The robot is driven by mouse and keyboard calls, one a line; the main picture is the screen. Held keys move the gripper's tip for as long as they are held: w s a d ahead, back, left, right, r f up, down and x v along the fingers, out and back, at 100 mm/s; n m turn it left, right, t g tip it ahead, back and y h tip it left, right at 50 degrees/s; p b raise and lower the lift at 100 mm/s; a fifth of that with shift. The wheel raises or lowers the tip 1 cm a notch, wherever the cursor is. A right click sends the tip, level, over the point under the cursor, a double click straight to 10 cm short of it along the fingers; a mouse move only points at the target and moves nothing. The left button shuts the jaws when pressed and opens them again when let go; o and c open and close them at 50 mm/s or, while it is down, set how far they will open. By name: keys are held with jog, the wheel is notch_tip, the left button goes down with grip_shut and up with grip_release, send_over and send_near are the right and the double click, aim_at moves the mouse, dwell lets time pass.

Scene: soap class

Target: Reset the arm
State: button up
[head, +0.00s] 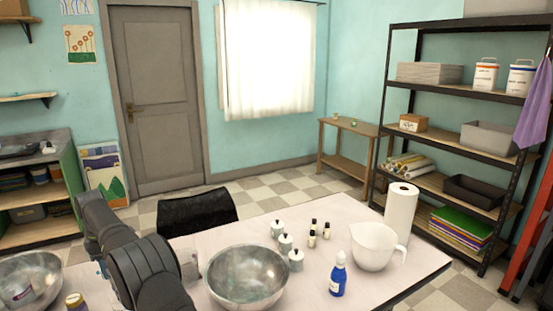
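Dark grey links of my own arm rise from the bottom edge at the left of the head view, in front of the table (330,225). I cannot make out any gripper fingers, so whether they are open or holding something does not show. A pale grey shape (188,264) shows just right of the arm; I cannot tell whether it is part of my arm or a thing on the table.
A large metal bowl (247,277) stands close right of my arm, another bowl (30,280) at left. Several white jars (285,243), small dark bottles (312,239), a blue bottle (338,276), a white jug (374,246) and a paper roll (400,213) stand farther right.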

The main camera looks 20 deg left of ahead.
jog(key=w+d+r, duration=0.6)
jog(key=d+r, duration=0.4)
jog(key=r, duration=0.3)
jog(key=w+d+r, duration=0.1)
jog(key=w+d, duration=0.2)
jog(key=d, duration=0.7)
jog(key=shift+d+r+m, duration=0.15)
jog(key=shift+r+m, duration=0.25)
